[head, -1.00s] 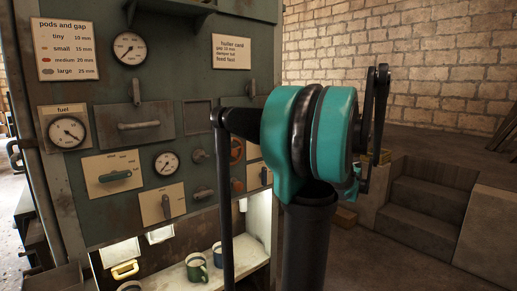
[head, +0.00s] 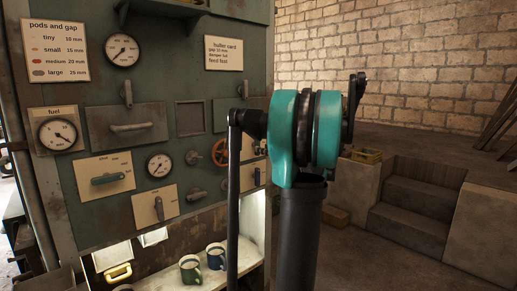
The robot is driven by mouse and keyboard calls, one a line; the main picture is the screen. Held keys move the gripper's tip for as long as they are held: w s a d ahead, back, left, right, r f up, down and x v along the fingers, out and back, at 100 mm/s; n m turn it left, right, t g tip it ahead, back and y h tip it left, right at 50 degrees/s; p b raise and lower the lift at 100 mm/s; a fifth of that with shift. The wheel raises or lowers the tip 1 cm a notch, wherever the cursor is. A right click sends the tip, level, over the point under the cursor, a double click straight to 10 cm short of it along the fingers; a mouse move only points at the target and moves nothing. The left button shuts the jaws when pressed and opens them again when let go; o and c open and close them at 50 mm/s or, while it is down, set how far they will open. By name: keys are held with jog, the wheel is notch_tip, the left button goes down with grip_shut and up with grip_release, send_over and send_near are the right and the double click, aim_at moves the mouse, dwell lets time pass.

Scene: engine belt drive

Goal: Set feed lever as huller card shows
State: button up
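The huller card (head: 224,53) is a pale sheet high on the green machine panel (head: 185,75). Its small print has a last line that seems to read "feed fast". Three cream plates carry levers: one with a green handle lying nearly level (head: 108,178), one with a grey lever standing nearly upright (head: 159,208), and one at the right (head: 254,176), partly hidden by my arm. Their lettering is too small to read, so I cannot tell which is the feed lever. My gripper is not in view; my teal and black arm stands in front of the panel's right side.
A pods and gap card (head: 57,50), a fuel gauge (head: 57,135) and an orange handwheel (head: 220,152) are on the panel. Green (head: 190,269) and blue (head: 216,257) mugs stand on the lit shelf below. Stone steps (head: 415,205) rise at the right.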

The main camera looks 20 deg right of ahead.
jog(key=shift+x, duration=2.2)
grip_shut()
